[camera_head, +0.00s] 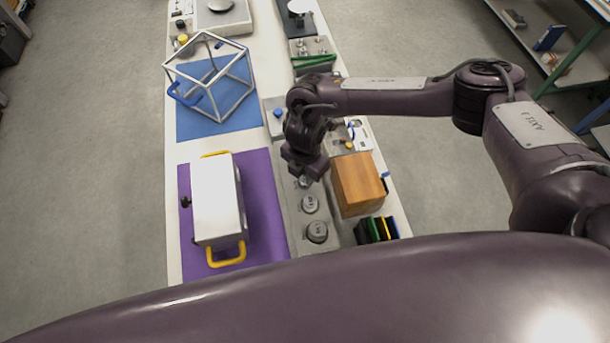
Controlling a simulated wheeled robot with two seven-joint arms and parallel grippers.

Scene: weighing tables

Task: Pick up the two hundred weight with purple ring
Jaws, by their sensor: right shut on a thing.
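My right gripper (305,168) points down over the grey weight holder (290,213) near the middle of the view. It is shut on a weight (304,182), which is mostly hidden beneath it. I cannot make out a purple ring on that weight or whether it is clear of the holder. Two more grey metal weights (310,204) and (317,232) stand upright in the holder, nearer to me, apart from the gripper. Their markings are too small to read. My left gripper is not in view.
A wooden box (358,184) stands close to the right of the holder. A white case with yellow handles (215,200) is on a purple mat (265,205) at left. A white frame cube (212,83) stands on a blue mat (190,125) farther back.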

